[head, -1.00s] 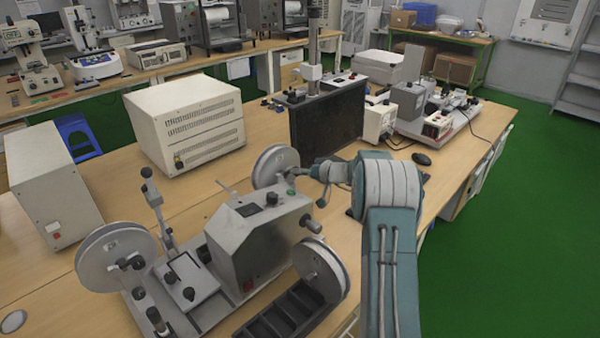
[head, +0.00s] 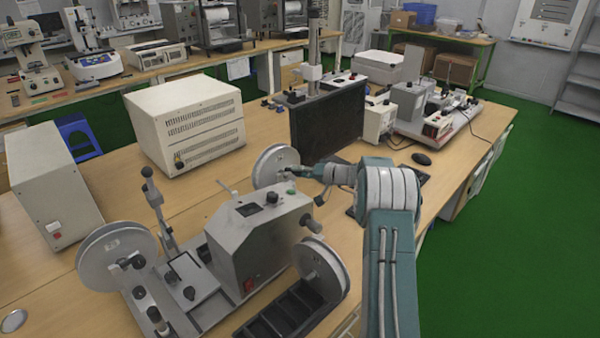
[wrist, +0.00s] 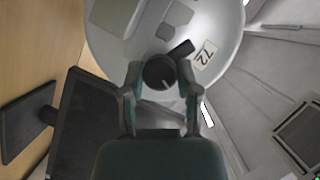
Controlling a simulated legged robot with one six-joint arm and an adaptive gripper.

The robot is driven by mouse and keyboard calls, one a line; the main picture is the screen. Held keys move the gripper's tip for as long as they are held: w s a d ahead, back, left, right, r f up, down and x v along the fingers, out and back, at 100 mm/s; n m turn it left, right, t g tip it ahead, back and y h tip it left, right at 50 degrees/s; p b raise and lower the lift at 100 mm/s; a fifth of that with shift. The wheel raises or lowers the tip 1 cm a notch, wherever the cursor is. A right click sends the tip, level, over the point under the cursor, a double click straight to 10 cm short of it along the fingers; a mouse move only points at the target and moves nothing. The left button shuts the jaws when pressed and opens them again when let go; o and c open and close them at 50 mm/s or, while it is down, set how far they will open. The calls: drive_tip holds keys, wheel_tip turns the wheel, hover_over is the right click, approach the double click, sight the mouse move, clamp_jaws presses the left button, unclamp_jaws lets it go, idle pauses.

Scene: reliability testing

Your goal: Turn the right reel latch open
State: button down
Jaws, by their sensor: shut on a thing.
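The right reel (head: 270,160) is a pale disc at the back right end of the grey winding machine (head: 255,240). In the wrist view the same reel (wrist: 225,25) fills the upper middle, with a label reading 72. Its latch is a dark round knob (wrist: 160,71) at the hub, with a short dark bar to its upper right. My gripper (head: 287,172) reaches the hub from the right. In the wrist view my gripper (wrist: 159,76) has one finger on each side of the knob and is shut on it. In the head view the gripper and arm partly hide the latch.
Another reel (head: 105,250) stands at the machine's left and one (head: 335,275) at its front. A black panel (head: 325,120) stands behind the right reel. A mouse (head: 421,159) lies on the wooden table to the right. A large beige box (head: 160,115) stands behind the machine.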

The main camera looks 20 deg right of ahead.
drive_tip(key=m, duration=0.2)
drive_tip(key=m+y, duration=0.1)
drive_tip(key=m+t+y, duration=0.1)
drive_tip(key=m, duration=0.1)
drive_tip(key=shift+f+m, duration=0.3)
drive_tip(key=shift+f, duration=0.05)
drive_tip(key=m+t, duration=0.1)
drive_tip(key=m, duration=0.2)
drive_tip(key=m+t+y, duration=0.1)
drive_tip(key=m, duration=0.2)
drive_tip(key=shift+f+m, duration=0.2)
drive_tip(key=shift+m, duration=0.2)
drive_tip(key=shift+m+t, duration=0.3)
drive_tip(key=shift+t, duration=0.1)
drive_tip(key=shift+c, duration=1.7)
unclamp_jaws()
drive_tip(key=shift+r, duration=0.1)
drive_tip(key=shift+s+d, duration=0.1)
drive_tip(key=shift+d, duration=0.05)
drive_tip(key=v, duration=1.1)
drive_tip(key=shift+s+d, duration=0.2)
drive_tip(key=shift+d, duration=0.1)
